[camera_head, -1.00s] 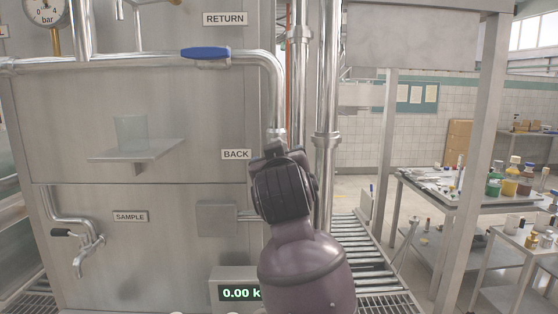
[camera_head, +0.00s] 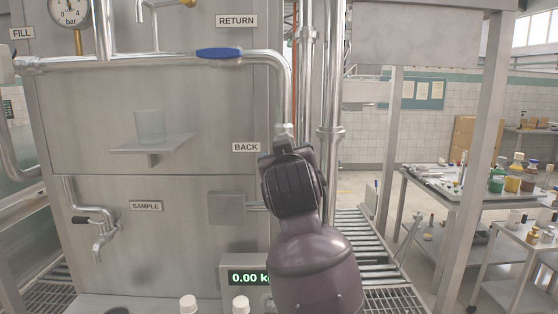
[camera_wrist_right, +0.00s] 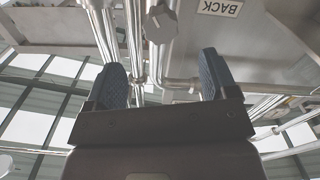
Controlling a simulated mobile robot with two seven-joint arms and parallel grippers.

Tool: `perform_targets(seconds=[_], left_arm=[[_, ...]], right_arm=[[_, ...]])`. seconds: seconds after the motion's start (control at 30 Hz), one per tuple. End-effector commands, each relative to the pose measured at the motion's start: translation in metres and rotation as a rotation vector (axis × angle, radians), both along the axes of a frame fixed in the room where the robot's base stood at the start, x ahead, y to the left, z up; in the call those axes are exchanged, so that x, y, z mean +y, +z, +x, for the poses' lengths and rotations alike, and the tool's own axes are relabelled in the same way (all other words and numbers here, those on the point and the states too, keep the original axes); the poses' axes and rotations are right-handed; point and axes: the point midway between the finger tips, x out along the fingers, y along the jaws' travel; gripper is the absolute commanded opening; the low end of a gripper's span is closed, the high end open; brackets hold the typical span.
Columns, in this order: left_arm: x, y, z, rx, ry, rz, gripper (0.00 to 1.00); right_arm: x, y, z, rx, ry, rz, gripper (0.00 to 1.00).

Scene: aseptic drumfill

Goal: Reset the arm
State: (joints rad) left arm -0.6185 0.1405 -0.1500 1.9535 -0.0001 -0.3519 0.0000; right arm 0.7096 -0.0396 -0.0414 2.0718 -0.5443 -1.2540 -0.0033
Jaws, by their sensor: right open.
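My right arm (camera_head: 316,265) rises from the bottom middle of the head view, with its dark wrist in front of the steel panel's right edge, just right of the BACK label (camera_head: 246,147). In the right wrist view my right gripper (camera_wrist_right: 163,78) is open, its two blue-grey fingers wide apart with nothing held between them. Steel pipes and a grey knob (camera_wrist_right: 160,24) show beyond the fingers. The fingers are hard to make out in the head view. My left gripper is not in view.
A blue-handled valve (camera_head: 219,53) sits on the upper pipe. A sample tap (camera_head: 101,240), a scale display reading 0.00 (camera_head: 247,278) and white caps (camera_head: 188,303) are lower down. A bench (camera_head: 455,192) with bottles stands right.

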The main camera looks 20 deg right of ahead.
Motion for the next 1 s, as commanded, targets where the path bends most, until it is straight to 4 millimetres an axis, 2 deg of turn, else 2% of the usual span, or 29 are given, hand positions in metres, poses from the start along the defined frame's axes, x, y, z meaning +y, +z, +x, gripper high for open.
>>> perform_targets(seconds=[0.27, 0.47, 0.57, 0.77, 0.87, 1.0], left_arm=[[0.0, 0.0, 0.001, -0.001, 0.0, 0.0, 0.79], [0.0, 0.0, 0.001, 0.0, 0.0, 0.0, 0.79], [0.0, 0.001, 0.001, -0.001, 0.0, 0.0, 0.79], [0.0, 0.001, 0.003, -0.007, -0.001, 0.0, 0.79], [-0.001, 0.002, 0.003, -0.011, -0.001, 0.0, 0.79], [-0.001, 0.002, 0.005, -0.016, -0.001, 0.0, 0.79]], right_arm=[[0.005, 0.01, 0.001, -0.064, 0.033, -0.011, 0.79], [0.026, 0.031, 0.004, -0.201, 0.151, -0.02, 0.79], [0.033, 0.028, 0.006, -0.249, 0.206, -0.022, 0.79], [0.034, -0.018, 0.01, -0.274, 0.288, -0.012, 0.79], [0.03, -0.05, 0.01, -0.264, 0.317, -0.002, 0.79], [0.019, -0.111, 0.004, -0.227, 0.349, 0.023, 0.79]])
